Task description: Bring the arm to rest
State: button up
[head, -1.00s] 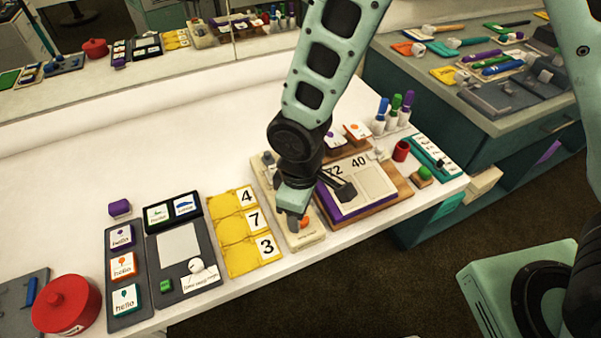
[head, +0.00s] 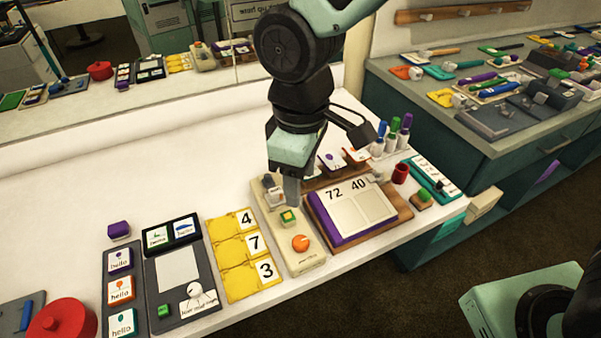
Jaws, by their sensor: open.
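My gripper (head: 292,197) hangs from the arm, pointing down over the back part of a beige tray (head: 306,262). The tray holds a green block (head: 288,216) and an orange round piece (head: 300,243). My gripper is open, and nothing shows between its fingers. Its fingertips are close to the green block; whether they touch it I cannot tell. My dark wrist and arm rise from it to the top edge of the head view.
A purple-edged board reading 72 40 (head: 352,208) lies right of the tray. Yellow number cards (head: 240,252) and a grey board (head: 178,279) lie to the left. A red pot (head: 62,322) stands at the front left. The white tabletop (head: 110,195) is clear at the back left.

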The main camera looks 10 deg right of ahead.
jog(key=shift+s, duration=0.1)
dwell(0.3)
jog(key=s+d+r+m, duration=0.2)
jog(key=s+d+m, duration=0.2)
jog(key=s+d, duration=0.4)
jog(key=s, duration=0.3)
jog(key=shift+s+d+m+y, duration=0.2)
jog(key=shift+s+m+y, duration=0.1)
